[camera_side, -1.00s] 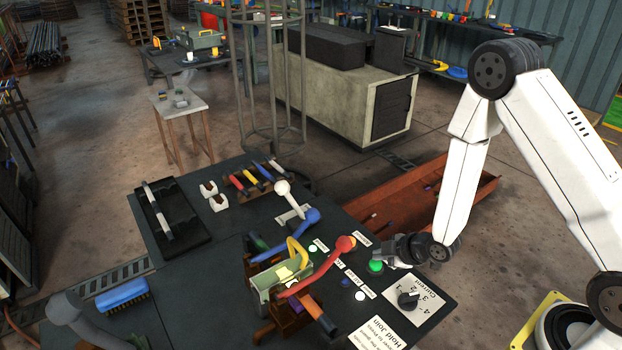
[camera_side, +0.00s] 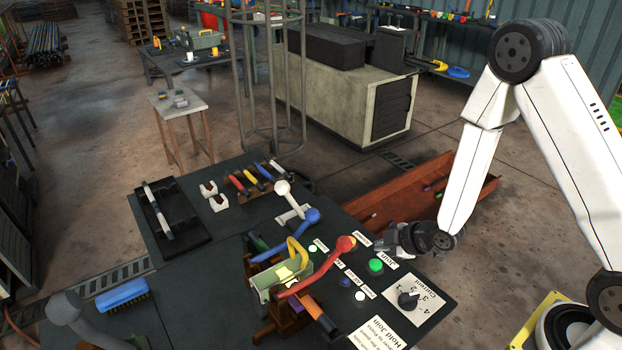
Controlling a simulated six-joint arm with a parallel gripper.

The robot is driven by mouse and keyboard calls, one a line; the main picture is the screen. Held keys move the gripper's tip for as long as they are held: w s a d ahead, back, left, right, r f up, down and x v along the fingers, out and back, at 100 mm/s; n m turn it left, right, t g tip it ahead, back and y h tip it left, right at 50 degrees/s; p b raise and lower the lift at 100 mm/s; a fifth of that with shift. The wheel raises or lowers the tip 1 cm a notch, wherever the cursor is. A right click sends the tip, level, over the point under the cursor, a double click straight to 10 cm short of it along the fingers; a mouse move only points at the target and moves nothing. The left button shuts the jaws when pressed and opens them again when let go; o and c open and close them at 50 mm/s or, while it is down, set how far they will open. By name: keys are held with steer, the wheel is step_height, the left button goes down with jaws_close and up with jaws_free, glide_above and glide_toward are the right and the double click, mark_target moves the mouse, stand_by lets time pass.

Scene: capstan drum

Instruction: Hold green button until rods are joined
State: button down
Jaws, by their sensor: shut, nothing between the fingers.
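The green button (camera_side: 376,265) sits on the dark bench panel beside a "Join" label (camera_side: 387,260), its top fully visible. My gripper (camera_side: 382,243) is shut and empty, just behind and above the button, apart from it in the picture. The rods appear to be in the clamp machine (camera_side: 280,284) with red, blue and white levers; a purple and dark rod end (camera_side: 318,315) sticks out at its front. Whether the rods are joined is hidden by the clamp and levers.
A red-knobbed lever (camera_side: 345,244) stands left of my gripper. A current dial (camera_side: 408,299) and "Hold Join" sign (camera_side: 380,333) lie in front. A black tray (camera_side: 185,240) with a rod is at left. A rust-red trough (camera_side: 480,190) lies behind the bench.

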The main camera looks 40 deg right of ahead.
mark_target(381, 264)
steer(key=shift+r, duration=1.1)
steer(key=shift+r, duration=0.15)
steer(key=shift+s+d+r+m+g, duration=0.15)
steer(key=shift+r+m+g, duration=0.15)
steer(key=shift+r+m, duration=0.25)
steer(key=s+a+r+m+g+h, duration=0.1)
steer(key=s+r+m+g, duration=0.4)
steer(key=s+r+m, duration=0.4)
steer(key=shift+s+r+m+g+h, duration=0.15)
steer(key=shift+s+m+g+h, duration=0.25)
steer(key=shift+s+m, duration=0.4)
steer(key=shift+a, duration=0.1)
